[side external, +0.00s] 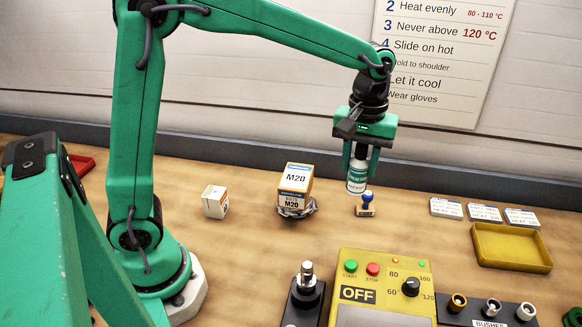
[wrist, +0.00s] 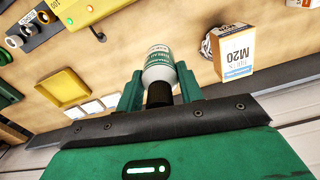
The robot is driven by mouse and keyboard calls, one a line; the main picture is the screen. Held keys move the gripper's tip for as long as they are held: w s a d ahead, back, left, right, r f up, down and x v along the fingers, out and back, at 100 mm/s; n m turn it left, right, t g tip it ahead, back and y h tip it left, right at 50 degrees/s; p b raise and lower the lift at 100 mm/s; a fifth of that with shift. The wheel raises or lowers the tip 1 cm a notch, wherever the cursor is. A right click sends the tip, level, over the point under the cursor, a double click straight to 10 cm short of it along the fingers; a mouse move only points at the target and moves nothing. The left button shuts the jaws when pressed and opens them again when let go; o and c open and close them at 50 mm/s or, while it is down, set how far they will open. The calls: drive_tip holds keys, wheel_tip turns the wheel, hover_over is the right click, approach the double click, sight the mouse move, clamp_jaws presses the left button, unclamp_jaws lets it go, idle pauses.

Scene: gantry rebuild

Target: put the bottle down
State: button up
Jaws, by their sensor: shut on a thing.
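The bottle (side external: 357,180) is small and white with a green label band and a dark top. My gripper (side external: 361,160) is shut on it near its top and holds it upright.
An M20 box (side external: 296,180) and a small white box (side external: 215,201) stand to the left. White labelled cards (side external: 483,213) and a yellow tray (side external: 511,247) lie to the right. A yellow control box (side external: 382,285) showing OFF stands in front.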

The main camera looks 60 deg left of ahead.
sight(365, 186)
drive_tip(key=f, duration=0.1)
drive_tip(key=d+f, duration=0.1)
drive_tip(key=f, duration=0.1)
drive_tip(key=d+f, duration=0.1)
drive_tip(key=shift+d+f, duration=0.2)
drive_tip(key=shift+f, duration=5.65)
drive_tip(key=shift+f, duration=0.2)
drive_tip(key=o, duration=1)
drive_tip(key=shift+r, duration=0.15)
